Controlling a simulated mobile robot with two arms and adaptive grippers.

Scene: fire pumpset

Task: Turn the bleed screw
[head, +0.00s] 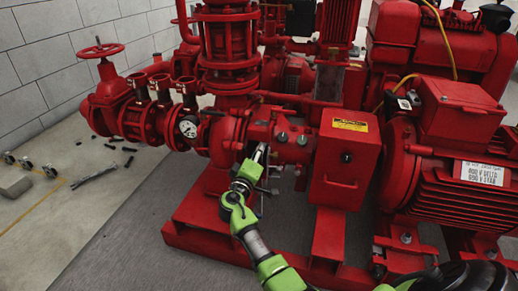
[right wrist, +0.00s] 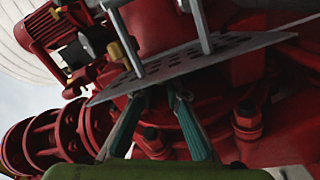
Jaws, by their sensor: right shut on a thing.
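My right gripper (head: 261,153) reaches up from the bottom of the head view to the front of the red pump casing (head: 232,140). In the right wrist view its two dark teal fingers (right wrist: 158,100) close in toward each other just under a grey perforated plate (right wrist: 190,68). It is shut on a small part at the casing, at the bleed screw's place. The screw itself is hidden by the fingers and the plate, so its turn angle cannot be told. My left gripper is not in view.
A red control box (head: 345,155) with a yellow label stands right of my gripper. A pressure gauge (head: 188,127) and valves with a red handwheel (head: 100,50) are at left. A large red motor (head: 455,145) fills the right.

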